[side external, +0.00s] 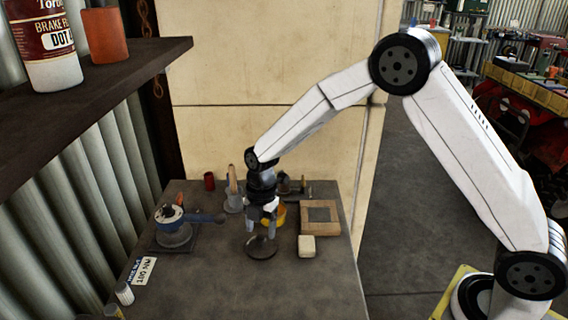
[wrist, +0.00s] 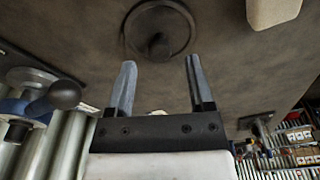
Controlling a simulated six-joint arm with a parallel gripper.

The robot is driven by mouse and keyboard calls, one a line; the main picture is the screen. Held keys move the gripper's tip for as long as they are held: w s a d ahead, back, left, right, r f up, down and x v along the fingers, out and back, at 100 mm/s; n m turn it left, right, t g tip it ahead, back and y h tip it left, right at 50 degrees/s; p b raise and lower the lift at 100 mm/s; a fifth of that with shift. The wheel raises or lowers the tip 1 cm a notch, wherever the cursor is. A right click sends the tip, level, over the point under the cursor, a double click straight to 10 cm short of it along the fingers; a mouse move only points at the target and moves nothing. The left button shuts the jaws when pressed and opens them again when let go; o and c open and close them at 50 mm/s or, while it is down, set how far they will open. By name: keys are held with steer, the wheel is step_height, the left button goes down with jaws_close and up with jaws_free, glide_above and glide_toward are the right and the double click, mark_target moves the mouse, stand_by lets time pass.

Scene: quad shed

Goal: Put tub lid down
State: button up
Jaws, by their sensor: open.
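The tub lid (side external: 261,247) is a dark round disc with a rim and a central knob. It lies flat on the dark bench top, knob side up, and it also shows near the top of the wrist view (wrist: 160,15). My gripper (side external: 259,228) points down close above the lid in the side view. In the wrist view, my gripper (wrist: 158,63) has its two grey fingers spread apart with nothing between them. The lid's knob appears beyond the fingertips, apart from them.
A pale block (side external: 307,247) sits right of the lid, before a wooden frame (side external: 334,231). A blue-and-grey tool (side external: 174,235) stands at left, near a number plate (side external: 141,271). A holder (side external: 233,205) stands behind. A shelf (side external: 100,85) overhangs left. The bench front is clear.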

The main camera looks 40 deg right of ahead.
mark_target(270, 242)
step_height(270, 242, up, 9)
steer(key=d, duration=0.1)
steer(key=shift+w+f, duration=0.15)
steer(key=shift+w, duration=0.05)
stand_by(0.6)
steer(key=s+d+m+t, duration=0.1)
steer(key=s+d+m, duration=0.1)
steer(key=s+m, duration=0.4)
steer(key=s+d+f+m+t, duration=0.1)
steer(key=s+d+m, duration=0.2)
steer(key=s+m, duration=0.3)
steer(key=s+d+f+m+t+h, duration=0.1)
steer(key=s+d+m, duration=0.2)
steer(key=s+m, duration=0.4)
steer(key=m, duration=0.3)
steer(key=shift+f, duration=0.25)
